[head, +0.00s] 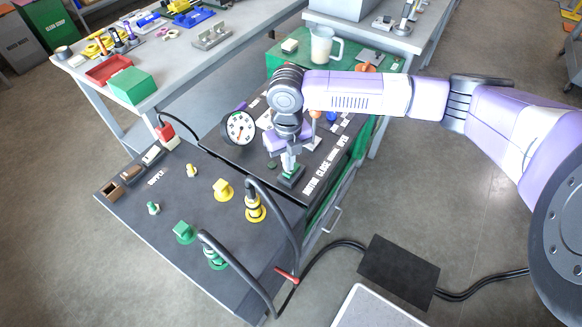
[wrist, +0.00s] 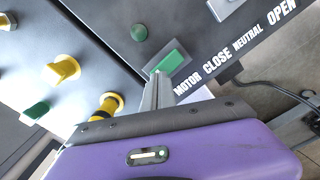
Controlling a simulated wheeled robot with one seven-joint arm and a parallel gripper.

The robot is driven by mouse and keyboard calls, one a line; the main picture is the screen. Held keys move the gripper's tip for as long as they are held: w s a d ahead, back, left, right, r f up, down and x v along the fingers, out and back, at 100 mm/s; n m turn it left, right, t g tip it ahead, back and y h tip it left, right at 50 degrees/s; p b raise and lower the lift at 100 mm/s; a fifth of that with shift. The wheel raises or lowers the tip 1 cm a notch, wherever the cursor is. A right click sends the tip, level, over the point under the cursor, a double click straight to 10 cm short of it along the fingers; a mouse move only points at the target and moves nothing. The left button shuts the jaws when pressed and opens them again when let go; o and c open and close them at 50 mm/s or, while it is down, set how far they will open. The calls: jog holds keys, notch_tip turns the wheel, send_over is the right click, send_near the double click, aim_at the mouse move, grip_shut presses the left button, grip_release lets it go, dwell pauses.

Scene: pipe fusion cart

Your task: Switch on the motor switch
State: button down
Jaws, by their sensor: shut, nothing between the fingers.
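In the head view the motor switch (head: 292,180) shows partly, just under my gripper (head: 288,168). My gripper is shut and empty, pointing down at the panel. In the wrist view the fingertips (wrist: 158,80) lie at the near left edge of the switch and cover part of it. I cannot tell whether they touch it. Which way the rocker is tipped is not clear.
A round green button or lamp (wrist: 139,33) sits beside the switch. A gauge (head: 239,127) stands up to its left. Yellow knobs (head: 222,189), green knobs (head: 183,232) and arching black hoses (head: 233,262) occupy the front panel. A jug (head: 322,45) stands at the back.

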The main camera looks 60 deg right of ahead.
jog(key=shift+f+b, duration=0.7)
jog(key=shift+f, duration=0.35)
dwell(0.5)
jog(key=shift+r, duration=0.15)
jog(key=shift+r+p, duration=2.7)
jog(key=shift+r, duration=0.75)
